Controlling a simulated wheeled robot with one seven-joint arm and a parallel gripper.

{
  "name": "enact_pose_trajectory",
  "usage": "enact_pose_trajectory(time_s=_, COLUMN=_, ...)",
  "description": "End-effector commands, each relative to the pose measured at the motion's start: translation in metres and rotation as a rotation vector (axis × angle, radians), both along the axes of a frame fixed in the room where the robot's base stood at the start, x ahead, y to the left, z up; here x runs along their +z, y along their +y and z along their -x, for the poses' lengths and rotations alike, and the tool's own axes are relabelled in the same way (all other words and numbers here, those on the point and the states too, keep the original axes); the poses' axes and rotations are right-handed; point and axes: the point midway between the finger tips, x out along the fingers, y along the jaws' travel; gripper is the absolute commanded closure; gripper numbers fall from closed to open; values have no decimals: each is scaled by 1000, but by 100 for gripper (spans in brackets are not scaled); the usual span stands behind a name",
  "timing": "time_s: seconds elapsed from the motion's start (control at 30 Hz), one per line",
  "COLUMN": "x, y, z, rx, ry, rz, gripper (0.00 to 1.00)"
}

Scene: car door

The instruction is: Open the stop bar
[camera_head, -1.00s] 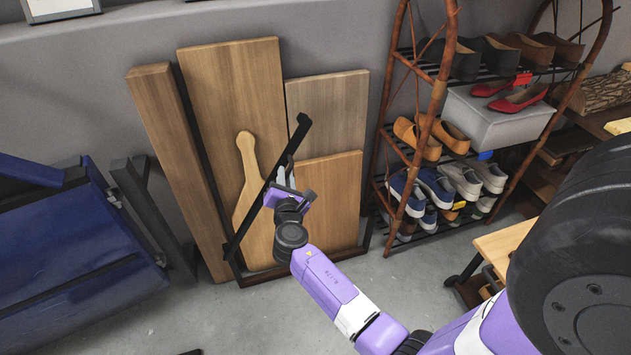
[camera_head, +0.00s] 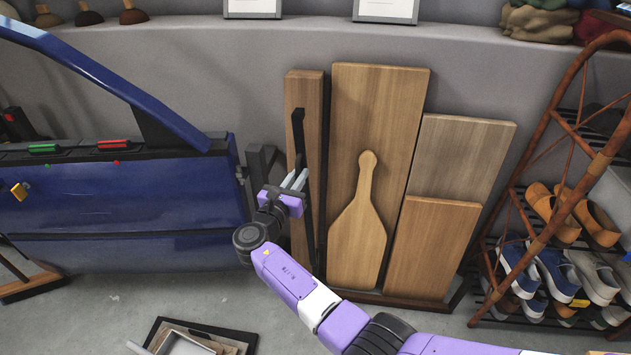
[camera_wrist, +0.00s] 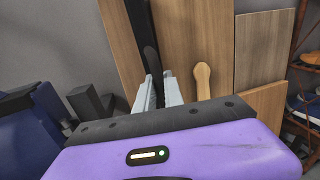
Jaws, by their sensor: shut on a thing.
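The stop bar, a long thin black bar (camera_head: 298,135), stands nearly upright in front of the leaning wooden boards, to the right of the blue car door (camera_head: 110,205). My gripper (camera_head: 296,180) is shut on the bar at its middle part. In the wrist view, the bar (camera_wrist: 147,35) runs down between my two pale fingers (camera_wrist: 158,93); its lower part is hidden behind my gripper body.
A dark post (camera_head: 261,165) stands between the door and the bar. Wooden boards (camera_head: 378,110) lean on the wall close behind. A shoe rack (camera_head: 545,150) stands at right. An open box (camera_head: 195,340) lies on the floor in front.

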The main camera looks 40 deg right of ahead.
Motion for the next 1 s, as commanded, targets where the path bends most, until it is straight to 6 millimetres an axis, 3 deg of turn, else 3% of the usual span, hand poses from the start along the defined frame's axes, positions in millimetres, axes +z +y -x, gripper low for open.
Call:
enact_pose_trajectory(time_s=0.6, x=-5, y=5, z=-8, rx=-3, ry=24, rz=9, gripper=100)
enact_pose_trajectory(time_s=0.63, x=-5, y=5, z=-8, rx=-3, ry=24, rz=9, gripper=82)
enact_pose_trajectory(time_s=0.7, x=-5, y=6, z=-8, rx=-3, ry=24, rz=10, gripper=68)
enact_pose_trajectory(time_s=1.0, x=-3, y=7, z=-8, rx=-1, ry=22, rz=12, gripper=66)
